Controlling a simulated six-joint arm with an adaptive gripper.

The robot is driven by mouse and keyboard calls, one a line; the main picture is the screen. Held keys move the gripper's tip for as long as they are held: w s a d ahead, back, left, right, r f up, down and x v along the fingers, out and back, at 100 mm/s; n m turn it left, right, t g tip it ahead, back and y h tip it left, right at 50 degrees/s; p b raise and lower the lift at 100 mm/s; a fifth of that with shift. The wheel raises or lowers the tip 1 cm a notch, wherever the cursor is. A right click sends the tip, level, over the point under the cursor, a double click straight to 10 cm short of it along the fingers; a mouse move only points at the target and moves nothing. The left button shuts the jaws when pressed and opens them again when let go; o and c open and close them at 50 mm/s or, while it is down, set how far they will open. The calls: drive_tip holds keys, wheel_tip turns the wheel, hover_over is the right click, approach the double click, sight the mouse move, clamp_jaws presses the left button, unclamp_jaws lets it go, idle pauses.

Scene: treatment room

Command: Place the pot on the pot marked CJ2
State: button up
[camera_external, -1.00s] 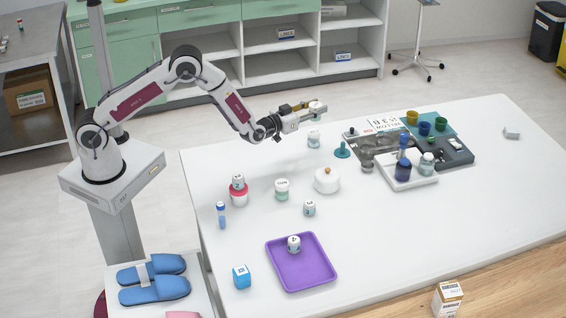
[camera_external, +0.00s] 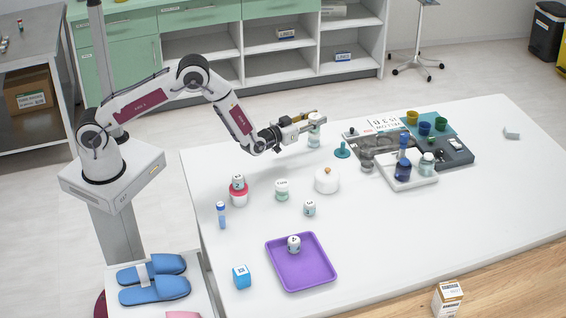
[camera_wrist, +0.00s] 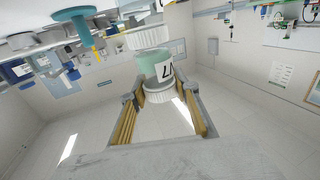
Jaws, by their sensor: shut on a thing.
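My gripper (camera_external: 308,121) is shut on a pot (camera_external: 315,120) with a white ribbed lid and pale green body. In the wrist view, the held pot (camera_wrist: 154,66) sits between the fingertips, its label partly showing characters like "L7". Another white-lidded pot (camera_external: 313,140) stands on the table right below it. The lower pot's ribbed lid (camera_wrist: 148,38) shows close under the held pot's base. I cannot tell whether they touch. The lower pot's label is not readable. Other lidded pots stand nearer: one at centre (camera_external: 282,190) and a small one (camera_external: 309,208).
A teal knobbed stand (camera_external: 342,150) is close right of the lower pot. A round white container (camera_external: 327,181) is in front. A purple tray (camera_external: 303,277) holds a small pot. Trays with bottles and cups fill the right. The table's left back area is clear.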

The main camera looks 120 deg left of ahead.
drive_tip(key=shift+f, duration=0.3)
drive_tip(key=o, duration=1.1)
drive_tip(key=shift+r, duration=0.1)
drive_tip(key=shift+d, duration=0.1)
drive_tip(key=shift+s+d, duration=0.15)
drive_tip(key=shift+d, duration=0.05)
drive_tip(key=v, duration=1.1)
drive_tip(key=shift+d, duration=0.15)
drive_tip(key=shift+s, duration=0.1)
